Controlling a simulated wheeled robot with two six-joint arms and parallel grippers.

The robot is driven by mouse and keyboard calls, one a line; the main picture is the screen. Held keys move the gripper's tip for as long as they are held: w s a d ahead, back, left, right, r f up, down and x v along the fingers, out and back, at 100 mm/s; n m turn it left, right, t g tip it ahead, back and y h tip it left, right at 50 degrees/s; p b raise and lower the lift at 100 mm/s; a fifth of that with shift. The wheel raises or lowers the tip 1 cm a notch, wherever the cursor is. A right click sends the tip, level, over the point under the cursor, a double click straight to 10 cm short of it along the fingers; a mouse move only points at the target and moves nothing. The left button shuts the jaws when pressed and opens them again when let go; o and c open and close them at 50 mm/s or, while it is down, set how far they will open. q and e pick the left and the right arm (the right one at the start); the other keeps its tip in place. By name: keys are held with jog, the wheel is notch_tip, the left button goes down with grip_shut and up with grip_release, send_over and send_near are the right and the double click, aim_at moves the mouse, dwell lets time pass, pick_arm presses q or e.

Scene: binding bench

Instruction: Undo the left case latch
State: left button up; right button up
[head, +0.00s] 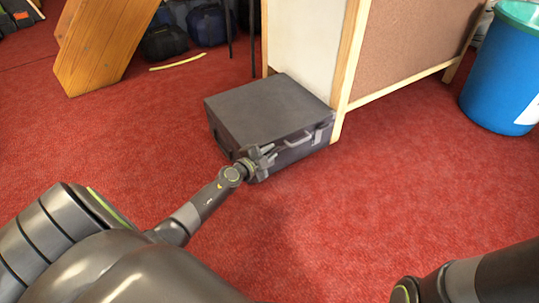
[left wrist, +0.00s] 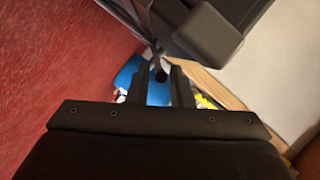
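The dark grey case (head: 262,108) lies flat on the red carpet, lid closed. Its front face carries a light grey handle (head: 299,141) and a right latch (head: 317,136). My left gripper (head: 266,158) is at the left part of this front face, covering the area of the left latch, which I cannot make out in the head view. In the left wrist view the case (left wrist: 255,12) fills the top right. The fingers (left wrist: 162,80) stand apart there, with a thin dark piece by their tips that I cannot identify. My right gripper is out of view.
A wood-framed panel (head: 415,45) stands close behind and right of the case. A blue bin (head: 505,75) is at the right. A wooden piece (head: 103,40) and dark bags (head: 207,25) are at the back left. Carpet in front of the case is clear.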

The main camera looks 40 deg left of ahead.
pick_arm(q)
jog(key=shift+w, duration=0.1)
jog(key=shift+c, duration=0.3)
grip_shut()
jog(key=shift+d, duration=0.1)
jog(key=s+d+f, duration=0.2)
jog(key=d+f, duration=0.2)
jog(key=d, duration=0.1)
jog(key=shift+s+d+f, duration=0.2)
jog(key=shift+d+f, duration=0.1)
jog(key=shift+f, duration=0.05)
dwell(0.4)
dwell(0.5)
